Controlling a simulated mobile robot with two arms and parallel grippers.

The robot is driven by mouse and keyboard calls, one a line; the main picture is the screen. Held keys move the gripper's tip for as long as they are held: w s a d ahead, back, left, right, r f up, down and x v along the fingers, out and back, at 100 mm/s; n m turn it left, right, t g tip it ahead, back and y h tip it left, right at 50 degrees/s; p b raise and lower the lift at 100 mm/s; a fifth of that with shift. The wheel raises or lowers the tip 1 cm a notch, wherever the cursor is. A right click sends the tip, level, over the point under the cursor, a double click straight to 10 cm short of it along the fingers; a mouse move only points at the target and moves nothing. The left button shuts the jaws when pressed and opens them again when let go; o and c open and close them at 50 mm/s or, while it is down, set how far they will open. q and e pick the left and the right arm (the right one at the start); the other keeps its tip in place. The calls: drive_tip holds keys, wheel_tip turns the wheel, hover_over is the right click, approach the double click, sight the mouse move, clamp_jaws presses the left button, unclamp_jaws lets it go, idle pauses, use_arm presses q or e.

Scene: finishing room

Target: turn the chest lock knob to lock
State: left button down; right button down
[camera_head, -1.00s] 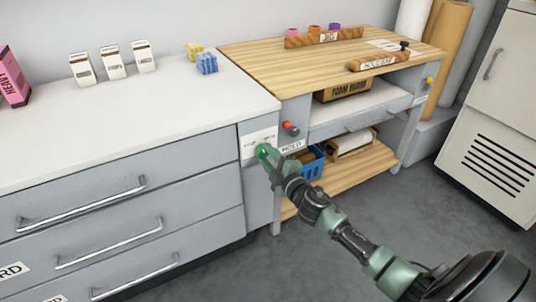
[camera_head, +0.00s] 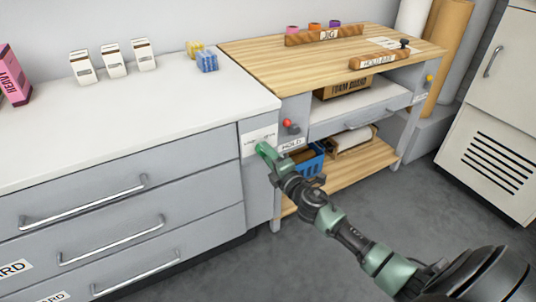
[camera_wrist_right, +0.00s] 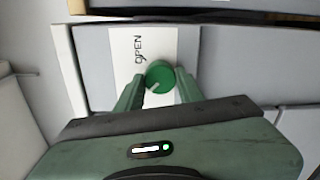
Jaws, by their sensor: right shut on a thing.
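The lock knob (camera_wrist_right: 160,76) is round and green with a pale pointer mark. It sits on a white label plate (camera_wrist_right: 140,45) on the chest front. My right gripper (camera_wrist_right: 158,92) is shut on the knob, one finger at each side. In the head view my right gripper (camera_head: 266,150) reaches the plate (camera_head: 254,141) at the chest's right end and hides the knob. My left gripper is not in view.
The grey drawer chest (camera_head: 120,165) has long bar handles. Open floor (camera_head: 400,215) lies to the right.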

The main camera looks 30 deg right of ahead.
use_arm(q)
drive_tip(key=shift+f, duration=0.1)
use_arm(e)
drive_tip(key=c, duration=1.1)
unclamp_jaws()
drive_tip(key=shift+c, duration=0.2)
drive_tip(key=shift+o, duration=1.2)
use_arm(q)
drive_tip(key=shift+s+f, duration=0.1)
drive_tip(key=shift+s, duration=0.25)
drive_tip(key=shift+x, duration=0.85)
use_arm(e)
drive_tip(key=s, duration=0.8)
drive_tip(key=shift+a, duration=0.2)
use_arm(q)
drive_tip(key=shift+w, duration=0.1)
use_arm(e)
drive_tip(key=shift+w, duration=0.1)
